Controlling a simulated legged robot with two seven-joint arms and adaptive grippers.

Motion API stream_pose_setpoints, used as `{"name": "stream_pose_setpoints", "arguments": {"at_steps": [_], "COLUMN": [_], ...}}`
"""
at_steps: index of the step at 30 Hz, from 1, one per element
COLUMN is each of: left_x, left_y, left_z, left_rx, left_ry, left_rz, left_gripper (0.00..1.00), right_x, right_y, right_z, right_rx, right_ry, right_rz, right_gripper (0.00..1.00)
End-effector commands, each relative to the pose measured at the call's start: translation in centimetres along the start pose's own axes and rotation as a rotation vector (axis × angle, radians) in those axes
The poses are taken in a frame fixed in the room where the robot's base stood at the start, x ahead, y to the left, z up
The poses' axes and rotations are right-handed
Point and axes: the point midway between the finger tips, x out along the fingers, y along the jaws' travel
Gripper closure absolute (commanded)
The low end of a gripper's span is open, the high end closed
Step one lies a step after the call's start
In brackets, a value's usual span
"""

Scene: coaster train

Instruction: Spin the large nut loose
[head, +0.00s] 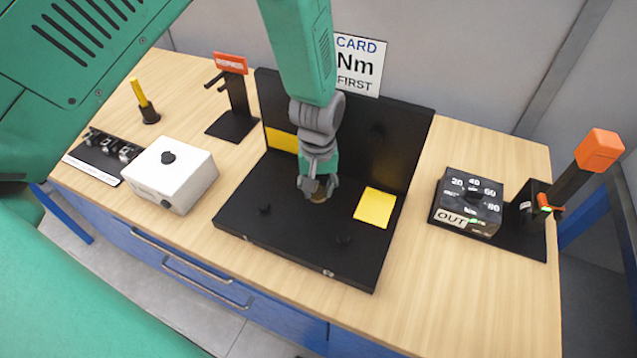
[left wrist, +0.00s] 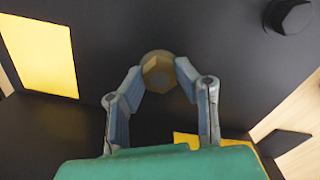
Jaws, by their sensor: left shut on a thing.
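The large nut (left wrist: 158,72) is brass-coloured and hexagonal, and sits between the fingertips of my left gripper (left wrist: 157,82) in the left wrist view. In the head view my left gripper (head: 318,188) points down over the middle of the black fixture (head: 290,240), shut on the nut, of which only a small brownish part (head: 318,197) shows below the fingers. I cannot tell how far the nut is turned on its thread. My right gripper is not in view.
Yellow patches (head: 375,208) mark the fixture, with small black knobs (head: 265,209) on its base. A white box (head: 170,175) stands left, and a black dial box (head: 470,203) right. A card (head: 360,65) stands behind. Bare wood (head: 430,290) lies front right.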

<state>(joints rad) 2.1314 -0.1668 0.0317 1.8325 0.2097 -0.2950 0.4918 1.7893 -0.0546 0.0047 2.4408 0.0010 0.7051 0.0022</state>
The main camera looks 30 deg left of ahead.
Motion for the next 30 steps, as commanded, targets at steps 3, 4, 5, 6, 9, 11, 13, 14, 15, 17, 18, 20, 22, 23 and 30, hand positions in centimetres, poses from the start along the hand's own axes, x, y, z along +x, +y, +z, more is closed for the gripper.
{"name": "stream_pose_setpoints", "arguments": {"at_steps": [3,4,5,6,9,11,13,14,15,17,18,20,22,23,30], "left_x": [-0.1,-0.1,-0.2,-0.1,-0.1,-0.1,-0.1,-0.1,-0.1,-0.1,-0.1,0.0,0.0,0.0,0.1], "left_y": [0.1,0.1,0.1,0.1,0.1,0.1,0.1,0.1,0.1,0.1,0.2,0.2,0.2,0.1,0.1], "left_z": [-0.1,-0.1,-0.1,-0.1,-0.1,-0.1,-0.1,-0.1,-0.1,-0.1,-0.1,-0.1,-0.1,-0.1,0.0], "left_rx": [-0.109,-0.137,-0.166,-0.204,-0.297,-0.354,-0.422,-0.45,-0.488,-0.543,-0.578,-0.629,-0.686,-0.708,-0.855], "left_ry": [0.005,0.004,0.004,0.004,0.003,0.003,0.003,0.003,0.003,0.003,0.002,0.002,0.002,0.002,0.001], "left_rz": [0.002,0.003,0.002,0.002,0.002,0.002,0.002,0.002,0.002,0.002,0.002,0.002,0.002,0.002,0.002], "left_gripper": [1.0,1.0,1.0,1.0,1.0,1.0,1.0,1.0,1.0,1.0,1.0,1.0,1.0,1.0,1.0], "right_x": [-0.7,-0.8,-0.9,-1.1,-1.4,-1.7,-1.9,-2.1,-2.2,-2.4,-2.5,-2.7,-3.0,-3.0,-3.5], "right_y": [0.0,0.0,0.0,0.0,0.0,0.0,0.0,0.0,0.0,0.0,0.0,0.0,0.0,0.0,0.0], "right_z": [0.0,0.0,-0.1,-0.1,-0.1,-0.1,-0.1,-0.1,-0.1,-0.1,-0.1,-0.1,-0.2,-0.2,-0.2], "right_rx": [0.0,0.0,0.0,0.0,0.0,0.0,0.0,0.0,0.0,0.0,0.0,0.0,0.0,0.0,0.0], "right_ry": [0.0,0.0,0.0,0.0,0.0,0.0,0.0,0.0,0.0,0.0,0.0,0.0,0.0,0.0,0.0], "right_rz": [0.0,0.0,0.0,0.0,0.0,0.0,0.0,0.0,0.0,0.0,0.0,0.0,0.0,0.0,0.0], "right_gripper": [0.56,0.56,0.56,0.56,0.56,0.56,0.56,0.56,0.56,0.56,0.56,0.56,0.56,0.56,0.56]}}
